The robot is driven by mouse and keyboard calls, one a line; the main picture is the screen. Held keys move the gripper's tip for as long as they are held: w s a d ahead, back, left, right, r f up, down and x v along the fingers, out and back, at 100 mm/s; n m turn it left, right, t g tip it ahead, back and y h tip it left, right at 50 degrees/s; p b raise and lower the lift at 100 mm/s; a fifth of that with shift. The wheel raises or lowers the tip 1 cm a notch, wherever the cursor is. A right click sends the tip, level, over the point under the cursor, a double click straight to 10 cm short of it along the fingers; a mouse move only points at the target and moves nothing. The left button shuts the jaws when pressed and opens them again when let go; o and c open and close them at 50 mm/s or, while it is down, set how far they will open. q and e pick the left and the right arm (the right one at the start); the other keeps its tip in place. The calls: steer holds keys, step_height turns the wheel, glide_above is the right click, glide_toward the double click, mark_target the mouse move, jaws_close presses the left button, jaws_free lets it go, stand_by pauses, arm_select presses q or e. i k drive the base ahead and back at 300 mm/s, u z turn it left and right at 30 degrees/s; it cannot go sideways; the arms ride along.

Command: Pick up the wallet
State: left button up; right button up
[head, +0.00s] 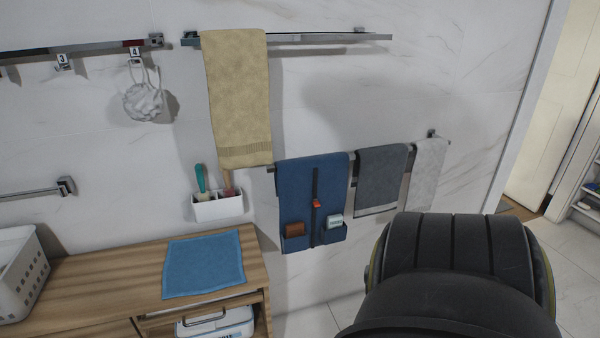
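A small brown wallet-like item (295,231) sits in the left pocket of a blue hanging organizer (292,190), its upper part showing above the pocket edge. The organizer hangs from the lower rail on the marble wall and has a dark vertical strap with a red piece on it. A pale, light-coloured item (335,221) sits in the organizer's right pocket. Neither of my grippers shows in the head view. A large dark rounded part at the lower right, likely mine, covers the floor there.
A wooden cabinet (100,285) with a blue cloth (203,264) and a white basket (22,272) stands at the lower left. Grey (381,178) and white towels (427,172) hang right of the organizer. A yellow towel (236,95) hangs above. A doorway opens at right.

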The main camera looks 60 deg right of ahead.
mark_target(296, 229)
steer(key=k, duration=0.45)
steer(key=z, duration=0.85)
